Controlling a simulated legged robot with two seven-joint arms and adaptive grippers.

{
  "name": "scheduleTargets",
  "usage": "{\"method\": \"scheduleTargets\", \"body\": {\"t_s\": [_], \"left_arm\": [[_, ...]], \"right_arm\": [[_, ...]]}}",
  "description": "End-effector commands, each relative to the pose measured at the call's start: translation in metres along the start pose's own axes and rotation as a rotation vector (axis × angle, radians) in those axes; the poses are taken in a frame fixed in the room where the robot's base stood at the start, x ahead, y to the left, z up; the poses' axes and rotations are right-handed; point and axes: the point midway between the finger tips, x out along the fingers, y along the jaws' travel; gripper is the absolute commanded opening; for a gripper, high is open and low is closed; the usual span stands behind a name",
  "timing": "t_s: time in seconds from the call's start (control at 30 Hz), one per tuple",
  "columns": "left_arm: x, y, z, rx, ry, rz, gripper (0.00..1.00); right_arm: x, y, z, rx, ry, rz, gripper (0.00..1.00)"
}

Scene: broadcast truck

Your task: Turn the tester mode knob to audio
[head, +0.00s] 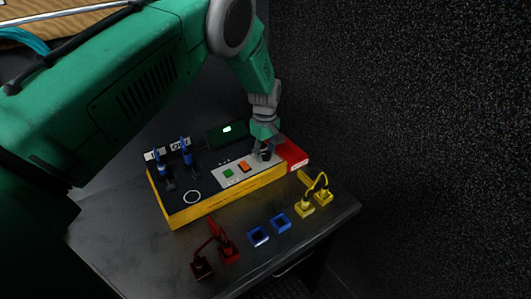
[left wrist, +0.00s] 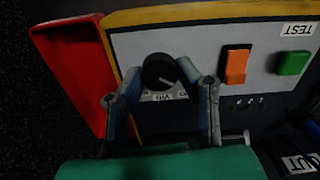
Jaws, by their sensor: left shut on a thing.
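The tester (head: 222,203) is a yellow box with a dark and grey top, standing on a dark table. Its mode knob (left wrist: 159,71) is a round black knob on the grey panel, with a small white mark toward its lower right in the left wrist view. Small labels sit below it, partly hidden; one seems to read VID upside down. My left gripper (head: 264,152) points down at the panel's right end. In the left wrist view its fingers (left wrist: 160,80) are on both sides of the knob, shut on it. My right gripper is out of view.
A green button (left wrist: 292,62) and an orange switch (left wrist: 236,66) are beside the knob. A red bin (head: 291,153) adjoins the tester. Blue plugs (head: 187,158) stand at its left. Red (head: 228,251), blue (head: 258,236) and yellow (head: 304,207) sockets line the table's front.

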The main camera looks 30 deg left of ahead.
Motion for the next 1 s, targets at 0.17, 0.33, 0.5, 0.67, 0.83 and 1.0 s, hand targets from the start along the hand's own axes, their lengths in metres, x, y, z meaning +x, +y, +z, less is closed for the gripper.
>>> {"method": "scheduleTargets", "body": {"t_s": [0.17,0.33,0.5,0.67,0.83,1.0], "left_arm": [[-0.0016,0.0023,-0.0005,-0.057,0.003,0.007,0.01],[-0.0015,0.0025,-0.0003,-0.081,0.002,0.007,0.01],[-0.0015,0.0026,-0.0001,-0.087,0.001,0.007,0.01],[-0.0014,0.0027,0.0000,-0.087,0.001,0.007,0.01],[-0.0013,0.0025,0.0001,-0.087,0.001,0.007,0.49],[-0.0008,0.0012,0.0002,-0.086,0.000,0.004,0.49]], "right_arm": [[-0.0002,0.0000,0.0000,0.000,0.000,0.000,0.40],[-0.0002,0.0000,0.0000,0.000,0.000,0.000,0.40],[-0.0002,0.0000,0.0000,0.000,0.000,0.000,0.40],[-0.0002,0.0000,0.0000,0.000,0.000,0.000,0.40],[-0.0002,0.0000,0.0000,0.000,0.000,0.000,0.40],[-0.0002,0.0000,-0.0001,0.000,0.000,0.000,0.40]]}}
